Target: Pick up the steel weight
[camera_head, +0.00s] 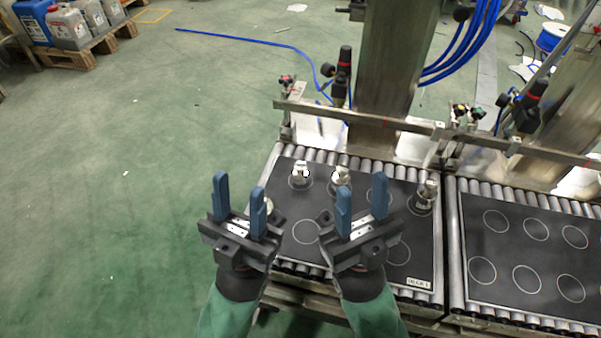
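Several small metallic or whitish pieces stand on the black mat (310,255) marked with circles. One pale piece (300,172) is at the back left and another pale piece (341,176) is at the back middle. A darker, steel-looking piece (426,194) stands at the right edge. I cannot tell for sure which is the steel weight. Part of another pale thing shows beside my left gripper (239,192), mostly hidden by it. My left gripper is open and empty, at the mat's left side. My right gripper (361,190) is open and empty over the mat, left of the darker piece.
The mat lies on a roller conveyor. A second mat (545,262) with empty circles is to the right. A metal rail (390,124) and a thick steel column (393,60) stand behind. Blue hoses hang at the back.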

